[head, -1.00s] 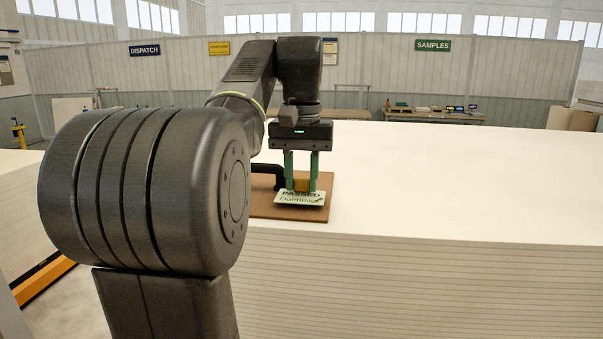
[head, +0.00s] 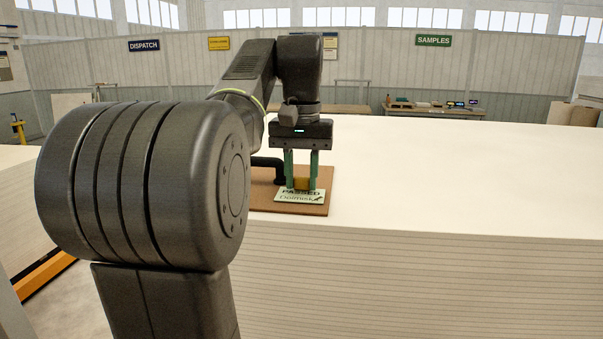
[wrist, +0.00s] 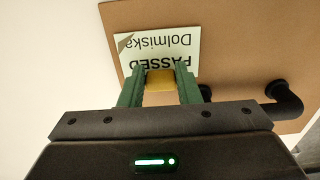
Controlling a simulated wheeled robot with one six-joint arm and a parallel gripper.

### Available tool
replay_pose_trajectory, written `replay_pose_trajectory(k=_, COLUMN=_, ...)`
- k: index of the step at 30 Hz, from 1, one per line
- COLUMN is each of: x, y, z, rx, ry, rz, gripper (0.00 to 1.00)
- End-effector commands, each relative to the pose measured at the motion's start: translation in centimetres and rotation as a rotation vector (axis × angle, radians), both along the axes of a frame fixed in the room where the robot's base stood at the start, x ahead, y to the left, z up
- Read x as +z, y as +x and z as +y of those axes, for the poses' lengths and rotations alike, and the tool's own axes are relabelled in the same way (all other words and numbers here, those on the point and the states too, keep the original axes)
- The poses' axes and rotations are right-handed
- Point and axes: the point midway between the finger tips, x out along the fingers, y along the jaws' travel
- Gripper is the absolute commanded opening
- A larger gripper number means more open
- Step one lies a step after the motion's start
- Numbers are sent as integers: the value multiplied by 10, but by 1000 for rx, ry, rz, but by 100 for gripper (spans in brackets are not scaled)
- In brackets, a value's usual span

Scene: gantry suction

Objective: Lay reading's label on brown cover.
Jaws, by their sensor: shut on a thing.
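The pale green label (head: 300,197) reads PASSED and Dolmiska in dark print. It is over the front part of the brown cover (head: 262,207), printed side up. It also shows in the wrist view (wrist: 157,46), upside down. My gripper (head: 301,184) is shut on a yellow block (head: 301,183) at the label's rear edge; the block also shows between the green fingers in the wrist view (wrist: 160,80). The label looks nearly flat and very close to the cover; I cannot tell whether it touches. My fingers hide part of the rear edge.
A black bent pipe or handle (head: 268,163) stands on the cover beside my gripper; it also shows in the wrist view (wrist: 287,100). The cover lies near the front edge of a large pale stack of sheets (head: 450,180). The stack top to the right is clear.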

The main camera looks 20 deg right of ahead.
Motion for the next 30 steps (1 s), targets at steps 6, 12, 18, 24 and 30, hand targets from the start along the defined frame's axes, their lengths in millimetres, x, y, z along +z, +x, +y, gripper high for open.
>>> replay_pose_trajectory(k=6, x=-1, y=0, z=0, rx=0, ry=0, rz=0, gripper=51)
replay_pose_trajectory(k=12, x=-1, y=0, z=0, rx=0, ry=0, rz=0, gripper=55)
replay_pose_trajectory(k=18, x=4, y=0, z=0, rx=0, ry=0, rz=0, gripper=55)
replay_pose_trajectory(k=24, x=37, y=0, z=0, rx=0, ry=-1, rz=-2, gripper=55)
replay_pose_trajectory(k=30, x=64, y=0, z=0, rx=0, ry=-1, rz=-2, gripper=55)
